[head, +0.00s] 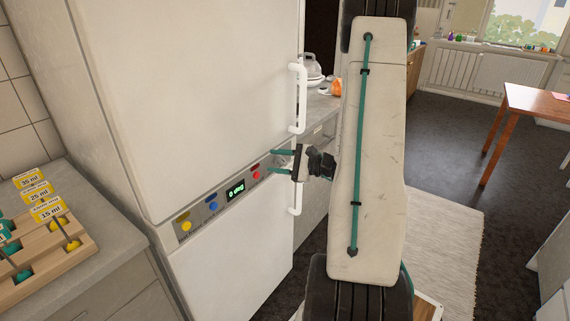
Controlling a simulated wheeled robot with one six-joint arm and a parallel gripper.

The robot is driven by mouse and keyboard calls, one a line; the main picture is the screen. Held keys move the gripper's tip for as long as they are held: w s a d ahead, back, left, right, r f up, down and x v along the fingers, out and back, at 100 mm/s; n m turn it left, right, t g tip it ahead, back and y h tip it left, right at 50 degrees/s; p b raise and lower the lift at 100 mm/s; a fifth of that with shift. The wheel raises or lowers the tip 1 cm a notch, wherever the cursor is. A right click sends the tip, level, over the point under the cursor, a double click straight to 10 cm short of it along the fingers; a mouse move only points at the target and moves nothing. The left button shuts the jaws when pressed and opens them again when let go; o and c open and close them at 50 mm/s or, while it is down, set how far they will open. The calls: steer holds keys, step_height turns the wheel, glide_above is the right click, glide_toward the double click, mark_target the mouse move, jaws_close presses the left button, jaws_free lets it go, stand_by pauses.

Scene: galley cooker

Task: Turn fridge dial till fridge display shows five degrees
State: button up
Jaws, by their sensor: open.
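The white fridge (210,90) has a control strip across its front between the upper and lower doors. On the strip, the lit green display (236,190) shows one digit, 9 or 0, then "deg". A yellow dial (187,225) and a blue dial (213,206) sit left of the display, and a red dial (256,175) sits right of it. Small labels above them are too small to read. My gripper (273,161) is open, its two teal fingers pointing left at the strip's right end, right of the red dial. Whether anything lies between the fingers, I cannot tell.
White vertical handles (298,98) stick out at the fridge's right edge, close to my gripper. A counter (120,225) at the left holds a wooden rack (55,262) with labelled pegs. My arm hides much of the middle. A wooden table (535,105) stands far right, with open floor before it.

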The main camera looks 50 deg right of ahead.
mark_target(285, 162)
steer(key=s+d+f+m+t+h, duration=0.2)
steer(key=s+d+f+m+h, duration=0.25)
steer(key=d+f, duration=0.35)
steer(key=shift+m+h, duration=0.25)
steer(key=shift+h, duration=0.4)
steer(key=w, duration=0.2)
steer(key=w+r, duration=0.1)
steer(key=w, duration=0.5)
steer(key=shift+w+d+r, duration=0.15)
steer(key=shift+d+r, duration=0.05)
steer(key=shift+d, duration=0.15)
jaws_close()
